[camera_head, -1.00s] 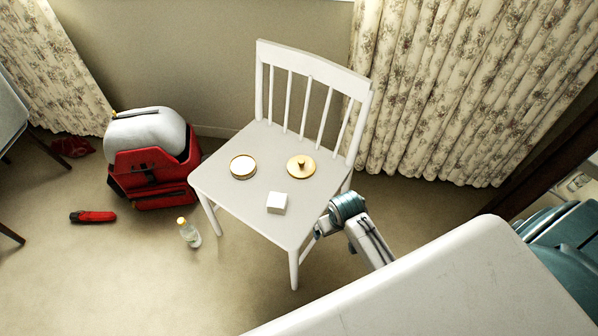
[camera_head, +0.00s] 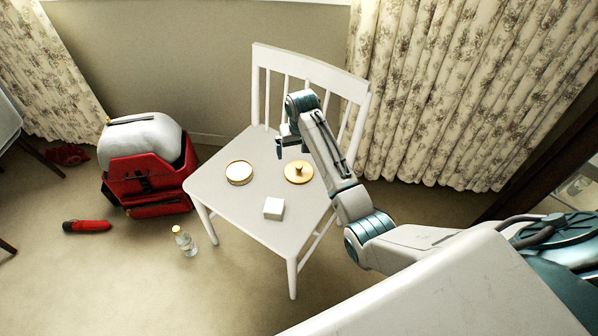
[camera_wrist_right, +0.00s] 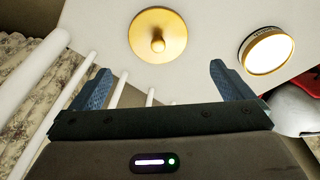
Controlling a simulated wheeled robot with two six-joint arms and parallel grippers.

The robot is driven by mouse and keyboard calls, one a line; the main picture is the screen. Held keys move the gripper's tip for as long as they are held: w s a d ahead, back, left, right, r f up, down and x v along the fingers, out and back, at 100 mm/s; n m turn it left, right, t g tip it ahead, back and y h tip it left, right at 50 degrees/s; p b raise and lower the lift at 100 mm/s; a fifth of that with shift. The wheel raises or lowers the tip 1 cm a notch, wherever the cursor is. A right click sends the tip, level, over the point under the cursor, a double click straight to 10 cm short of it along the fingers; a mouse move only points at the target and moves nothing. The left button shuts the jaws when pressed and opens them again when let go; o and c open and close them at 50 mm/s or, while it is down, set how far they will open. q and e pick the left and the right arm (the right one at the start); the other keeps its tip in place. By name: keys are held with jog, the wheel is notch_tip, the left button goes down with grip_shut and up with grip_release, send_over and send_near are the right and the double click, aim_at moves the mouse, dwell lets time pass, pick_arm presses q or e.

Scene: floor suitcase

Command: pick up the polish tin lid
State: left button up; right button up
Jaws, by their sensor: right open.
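The polish tin lid is a flat gold disc with a small knob (camera_head: 299,172) on the white chair seat. In the right wrist view the lid (camera_wrist_right: 158,34) lies ahead of the fingers, roughly between them in line. The round gold-rimmed tin with a pale top (camera_head: 239,173) sits to its left on the seat; it also shows in the right wrist view (camera_wrist_right: 266,50). My right gripper (camera_head: 291,150) is open and empty, above the seat near the lid; its fingers (camera_wrist_right: 156,88) show apart. My left gripper is not in view.
A white block (camera_head: 273,208) sits near the front of the chair seat (camera_head: 240,206). The chair back (camera_head: 310,72) rises behind the lid. A red suitcase (camera_head: 150,180), a bottle (camera_head: 185,241) and a red object (camera_head: 87,226) are on the floor to the left.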

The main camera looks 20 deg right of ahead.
aim_at(299, 166)
jog(key=f, duration=0.3)
jog(key=f+b, duration=0.1)
jog(key=f, duration=0.1)
jog(key=shift+w+f, duration=0.2)
jog(key=shift+w, duration=0.2)
jog(key=f, duration=0.3)
jog(key=f+b, duration=0.1)
jog(key=shift+w+d+f, duration=0.3)
jog(key=shift+w+f, duration=0.05)
jog(key=shift+f, duration=0.05)
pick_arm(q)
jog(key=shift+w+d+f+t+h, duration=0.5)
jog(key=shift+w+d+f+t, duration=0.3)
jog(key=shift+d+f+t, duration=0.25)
pick_arm(e)
jog(key=c, duration=0.7)
